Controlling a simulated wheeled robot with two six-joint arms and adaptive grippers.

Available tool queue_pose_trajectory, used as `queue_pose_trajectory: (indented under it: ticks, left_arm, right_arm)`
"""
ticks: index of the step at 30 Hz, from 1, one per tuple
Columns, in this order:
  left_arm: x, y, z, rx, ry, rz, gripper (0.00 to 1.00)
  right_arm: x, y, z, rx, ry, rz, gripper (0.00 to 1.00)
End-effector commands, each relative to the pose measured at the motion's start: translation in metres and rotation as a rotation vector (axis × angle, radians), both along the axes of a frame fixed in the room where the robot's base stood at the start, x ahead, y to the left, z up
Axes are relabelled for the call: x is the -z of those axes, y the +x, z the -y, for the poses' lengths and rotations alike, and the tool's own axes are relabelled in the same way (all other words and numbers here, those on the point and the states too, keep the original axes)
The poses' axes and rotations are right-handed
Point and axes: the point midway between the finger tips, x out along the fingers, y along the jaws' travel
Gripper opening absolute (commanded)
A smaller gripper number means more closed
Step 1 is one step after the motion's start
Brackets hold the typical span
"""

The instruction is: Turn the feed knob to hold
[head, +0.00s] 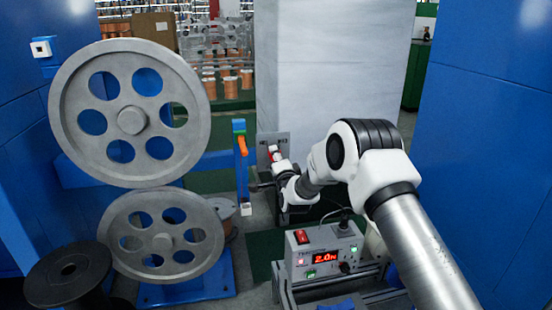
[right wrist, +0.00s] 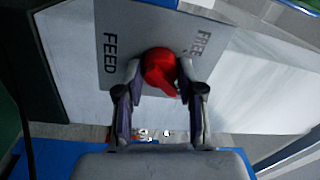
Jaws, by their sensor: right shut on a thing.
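The red feed knob (right wrist: 160,70) sits on a grey plate (right wrist: 115,30) marked FEED on the left and FREE on the right in the right wrist view. No hold mark is visible. My right gripper (right wrist: 160,92) is shut on the knob, with one finger at each side. The knob's narrow part slants down and slightly right between the fingers. In the head view the plate (head: 266,138) stands upright near the middle, and the knob (head: 274,151) shows small in front of it, partly covered by my right gripper (head: 276,163). My left gripper is not in view.
Two large grey pulleys (head: 75,110) (head: 125,255) stand at the left, with a dark spool (head: 68,275) below. A blue post with an orange lever (head: 242,145) is close left of my right gripper. A control box (head: 300,262) reading about 2.0 stands below my right arm.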

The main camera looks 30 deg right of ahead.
Motion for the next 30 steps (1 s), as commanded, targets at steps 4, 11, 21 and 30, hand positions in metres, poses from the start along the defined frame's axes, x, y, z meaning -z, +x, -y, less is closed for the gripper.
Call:
queue_pose_trajectory:
  ticks: [4,11,21,30]
  left_arm:
    - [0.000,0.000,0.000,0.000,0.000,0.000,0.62]
    - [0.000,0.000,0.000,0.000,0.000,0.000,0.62]
    - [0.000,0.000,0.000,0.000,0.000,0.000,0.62]
    - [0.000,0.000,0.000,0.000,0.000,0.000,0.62]
  right_arm:
    - [0.000,0.000,0.000,0.001,0.002,0.000,0.03]
    - [0.000,0.000,0.000,0.000,0.001,-0.001,0.63]
    - [0.001,-0.004,-0.001,0.000,0.000,-0.001,0.63]
    - [0.005,-0.065,-0.016,-0.001,0.000,-0.005,0.63]
